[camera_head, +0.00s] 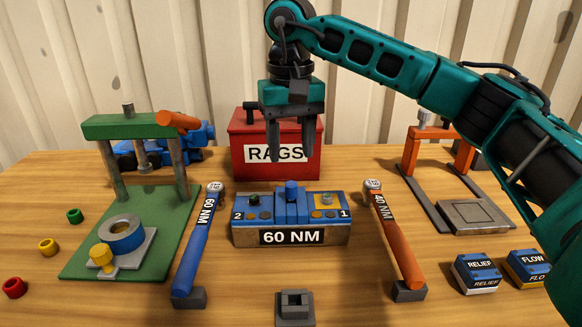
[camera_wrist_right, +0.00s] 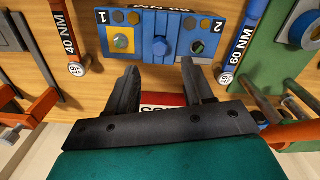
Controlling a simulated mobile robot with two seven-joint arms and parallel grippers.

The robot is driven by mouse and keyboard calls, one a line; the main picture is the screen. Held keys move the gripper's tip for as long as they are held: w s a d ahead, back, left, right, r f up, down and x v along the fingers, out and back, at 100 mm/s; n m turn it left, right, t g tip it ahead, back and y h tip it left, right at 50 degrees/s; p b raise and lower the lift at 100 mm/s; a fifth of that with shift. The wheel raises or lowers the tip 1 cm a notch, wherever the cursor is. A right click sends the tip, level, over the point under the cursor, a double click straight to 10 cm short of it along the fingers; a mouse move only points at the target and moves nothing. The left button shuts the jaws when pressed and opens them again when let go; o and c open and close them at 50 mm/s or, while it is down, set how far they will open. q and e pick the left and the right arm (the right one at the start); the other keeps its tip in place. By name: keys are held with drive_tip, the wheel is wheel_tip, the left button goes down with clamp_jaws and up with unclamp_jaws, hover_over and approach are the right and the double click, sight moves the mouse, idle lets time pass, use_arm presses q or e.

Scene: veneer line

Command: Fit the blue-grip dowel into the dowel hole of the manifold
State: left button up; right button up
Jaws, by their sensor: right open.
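The manifold (camera_head: 250,212) is a blue-and-yellow block on a brown base, labelled 60 NM, at the middle of the table. A blue round grip (camera_head: 291,187), apparently the blue-grip dowel, stands upright on its raised centre. The grip also shows in the right wrist view (camera_wrist_right: 160,47). Any pin below it and the hole are hidden, so I cannot tell how deep it sits. My right gripper (camera_head: 290,154) is open and empty, pointing down above and apart from the manifold. In the right wrist view its fingers (camera_wrist_right: 160,75) show a clear gap. My left gripper is not in view.
A grey block with a square opening (camera_head: 295,308) lies in front. A blue wrench (camera_head: 193,255) and an orange wrench (camera_head: 394,238) flank the manifold. A red RAGS box (camera_head: 240,170) stands behind. A green press (camera_head: 130,128) is left; an orange frame (camera_head: 409,150) is right.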

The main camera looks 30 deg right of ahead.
wheel_tip(320, 180, up, 4)
drive_tip(key=shift+f, duration=0.2)
idle(0.5)
